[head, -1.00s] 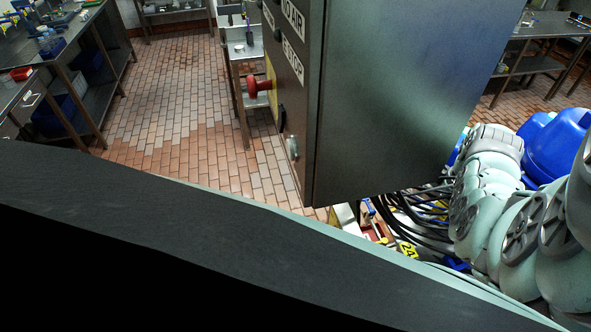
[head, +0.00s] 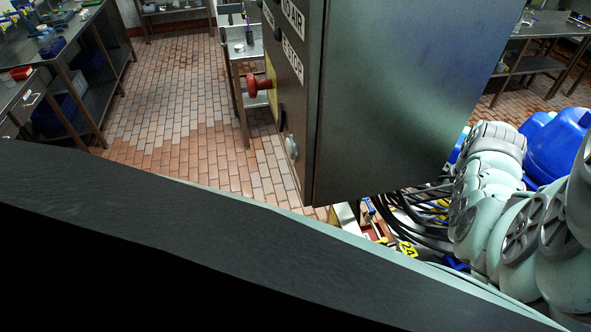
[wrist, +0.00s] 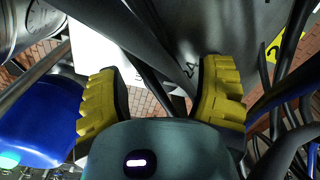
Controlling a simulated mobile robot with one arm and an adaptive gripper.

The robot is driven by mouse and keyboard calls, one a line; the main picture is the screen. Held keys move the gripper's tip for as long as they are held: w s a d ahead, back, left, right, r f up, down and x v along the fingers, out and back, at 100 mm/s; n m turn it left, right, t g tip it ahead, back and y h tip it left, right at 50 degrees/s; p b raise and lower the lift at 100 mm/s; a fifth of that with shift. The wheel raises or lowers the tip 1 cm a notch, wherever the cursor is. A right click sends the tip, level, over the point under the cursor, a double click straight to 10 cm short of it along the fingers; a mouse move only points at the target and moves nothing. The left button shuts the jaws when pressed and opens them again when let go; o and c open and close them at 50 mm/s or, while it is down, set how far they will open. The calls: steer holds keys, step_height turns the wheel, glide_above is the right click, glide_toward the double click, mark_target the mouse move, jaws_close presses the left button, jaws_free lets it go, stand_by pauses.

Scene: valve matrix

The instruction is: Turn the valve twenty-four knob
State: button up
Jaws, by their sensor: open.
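My gripper (wrist: 160,98) shows in the wrist view with its two yellow ribbed fingers spread apart. A grey metal part (wrist: 212,30) with a small dark marking that looks like 24 lies beyond the right finger, partly covered by it. I cannot tell whether this part is the valve twenty-four knob. Nothing is clearly held between the fingers. The gripper itself is hidden in the head view.
A blue container (head: 555,145) stands at the right. Open tiled floor (head: 165,100) lies at the left.

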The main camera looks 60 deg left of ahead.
steer(key=shift+s+r, duration=0.1)
steer(key=shift+r, duration=3.25)
